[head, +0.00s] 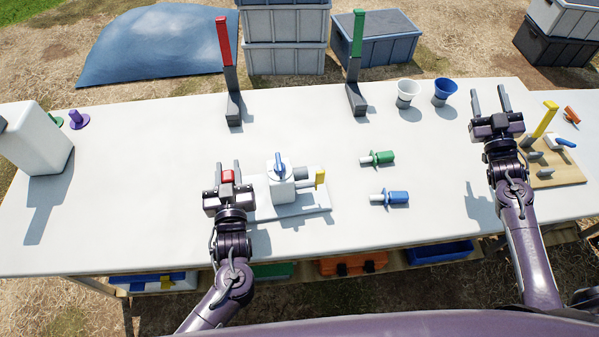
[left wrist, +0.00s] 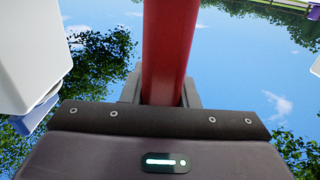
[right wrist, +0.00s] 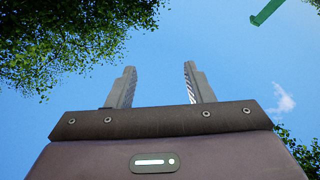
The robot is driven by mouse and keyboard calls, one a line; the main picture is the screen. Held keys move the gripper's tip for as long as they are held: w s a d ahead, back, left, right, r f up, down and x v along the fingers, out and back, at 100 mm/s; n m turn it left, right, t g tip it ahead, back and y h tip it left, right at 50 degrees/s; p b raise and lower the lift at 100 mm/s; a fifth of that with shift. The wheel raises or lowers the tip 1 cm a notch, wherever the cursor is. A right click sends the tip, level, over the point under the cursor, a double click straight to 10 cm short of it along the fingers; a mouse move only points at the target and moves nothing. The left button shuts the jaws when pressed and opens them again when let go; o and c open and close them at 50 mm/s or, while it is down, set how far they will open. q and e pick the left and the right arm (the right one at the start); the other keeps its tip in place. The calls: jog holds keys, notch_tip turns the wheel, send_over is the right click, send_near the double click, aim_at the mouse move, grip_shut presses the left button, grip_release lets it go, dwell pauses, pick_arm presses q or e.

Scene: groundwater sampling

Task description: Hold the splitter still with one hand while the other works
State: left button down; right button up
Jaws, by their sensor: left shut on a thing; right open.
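The splitter is a white block (head: 281,185) with a blue knob (head: 279,163) on top and a yellow-tipped outlet (head: 320,178) on its right. It stands upright on a pale base plate (head: 305,209). My left gripper (head: 228,172) is shut on a red handle (head: 228,177) at the splitter's left side. In the left wrist view the red handle (left wrist: 166,50) runs between the fingers, and a white body (left wrist: 28,50) shows at the left. My right gripper (head: 490,98) is open and empty above the right part of the table. In the right wrist view its fingers (right wrist: 159,86) are apart with only sky between.
Green (head: 382,158) and blue (head: 395,198) fittings lie right of the splitter. White (head: 407,90) and blue (head: 445,90) cups stand behind. Red (head: 225,45) and green (head: 357,40) posts stand at the back. A wooden board (head: 560,172) with a yellow lever is far right.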

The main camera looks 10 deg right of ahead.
jog(key=w+a+r+n+g+y, duration=0.1)
jog(key=w+a+r+n+y, duration=0.15)
jog(key=a, duration=0.35)
jog(key=w+a+r+n+y, duration=0.2)
jog(key=w+a+y, duration=0.2)
jog(key=a, duration=0.2)
jog(key=a+n+g+y, duration=0.8)
jog(key=a+g, duration=0.2)
jog(key=a, duration=1.2)
jog(key=n+g+h, duration=0.1)
jog(key=g+h, duration=0.9)
jog(key=g, duration=0.1)
send_near(402, 194)
jog(key=x, duration=0.9)
jog(key=shift+f, duration=0.25)
